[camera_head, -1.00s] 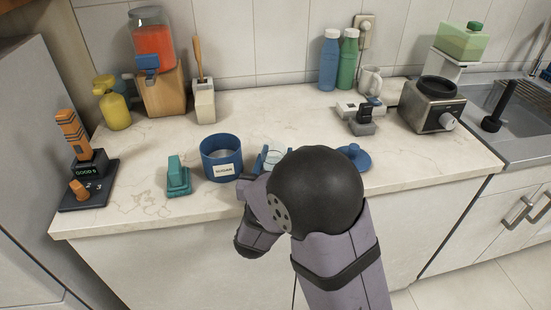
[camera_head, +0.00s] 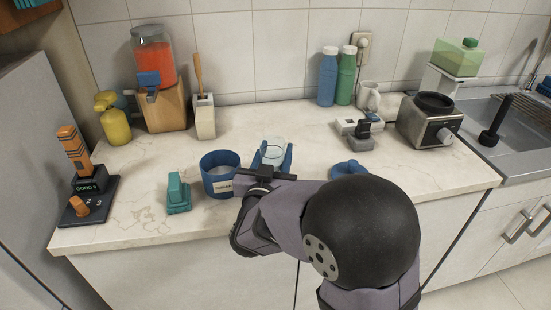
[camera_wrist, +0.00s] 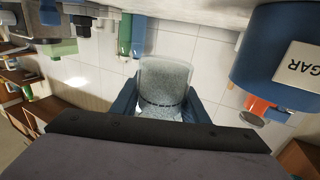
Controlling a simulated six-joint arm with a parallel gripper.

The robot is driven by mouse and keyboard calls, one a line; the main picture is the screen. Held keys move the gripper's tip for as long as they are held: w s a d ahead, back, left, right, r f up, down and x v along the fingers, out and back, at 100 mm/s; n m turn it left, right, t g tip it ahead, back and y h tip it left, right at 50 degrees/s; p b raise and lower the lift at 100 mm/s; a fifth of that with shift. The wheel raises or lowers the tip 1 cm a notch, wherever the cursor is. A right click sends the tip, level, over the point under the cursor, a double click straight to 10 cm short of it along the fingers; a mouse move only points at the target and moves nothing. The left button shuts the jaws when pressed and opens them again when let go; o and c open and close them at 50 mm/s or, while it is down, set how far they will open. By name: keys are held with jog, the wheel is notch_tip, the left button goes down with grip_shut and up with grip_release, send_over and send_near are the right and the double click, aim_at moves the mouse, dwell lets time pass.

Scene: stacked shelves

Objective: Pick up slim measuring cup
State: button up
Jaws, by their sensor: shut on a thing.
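The slim measuring cup (camera_head: 274,146) is a small clear glass cup near the front middle of the counter, right of the blue sugar canister. My gripper (camera_head: 273,157) has its two blue fingers on either side of the cup and is shut on it. In the wrist view the cup (camera_wrist: 164,76) stands between the fingers (camera_wrist: 163,97), with a dark line around its glass. Its lower part is hidden by my gripper in the head view, and I cannot tell whether it clears the counter.
The sugar canister (camera_head: 220,173) stands close to the left of my gripper. A teal object (camera_head: 178,195) is farther left, and a blue lid-like object (camera_head: 348,170) lies to the right. The counter (camera_head: 262,119) behind the cup is clear.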

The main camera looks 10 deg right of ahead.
aim_at(274, 145)
jog(key=shift+r, duration=1.55)
